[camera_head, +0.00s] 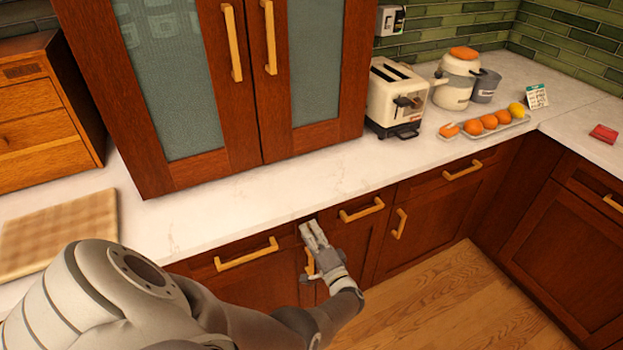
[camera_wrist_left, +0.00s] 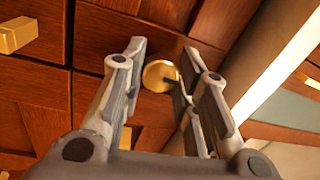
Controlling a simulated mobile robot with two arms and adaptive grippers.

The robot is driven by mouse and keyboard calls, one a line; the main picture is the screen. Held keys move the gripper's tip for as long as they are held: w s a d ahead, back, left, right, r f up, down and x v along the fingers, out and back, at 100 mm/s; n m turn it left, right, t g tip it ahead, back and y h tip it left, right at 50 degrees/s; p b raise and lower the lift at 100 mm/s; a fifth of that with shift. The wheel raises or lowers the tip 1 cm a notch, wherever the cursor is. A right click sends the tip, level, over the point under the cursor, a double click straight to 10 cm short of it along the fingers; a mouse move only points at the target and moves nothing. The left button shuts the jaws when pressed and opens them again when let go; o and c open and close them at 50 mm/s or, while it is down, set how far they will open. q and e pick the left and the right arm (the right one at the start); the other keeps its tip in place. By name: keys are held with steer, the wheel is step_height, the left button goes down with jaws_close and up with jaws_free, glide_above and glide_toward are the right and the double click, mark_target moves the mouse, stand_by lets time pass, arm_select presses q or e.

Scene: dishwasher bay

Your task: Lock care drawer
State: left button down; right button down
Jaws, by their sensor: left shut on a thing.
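My left gripper (camera_head: 312,232) reaches the wooden cabinet front just below the counter edge, between two drawer handles. A dark spot shows at the right of the brass piece, partly hidden by the right finger. In the head view the gripper hides the brass piece. Drawers with brass handles sit left (camera_head: 246,254) and right (camera_head: 362,210) of the gripper; their fronts look closed. My right gripper is out of view.
The white counter (camera_head: 250,205) runs above the drawers, with a cutting board (camera_head: 65,230) at left. A toaster (camera_head: 397,97), a white pot (camera_head: 456,82) and a tray of oranges (camera_head: 490,128) stand at right. Open wood floor (camera_head: 440,305) lies below.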

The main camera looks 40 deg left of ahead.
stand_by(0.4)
arm_select(q)
steer(key=c, duration=1.1)
jaws_free()
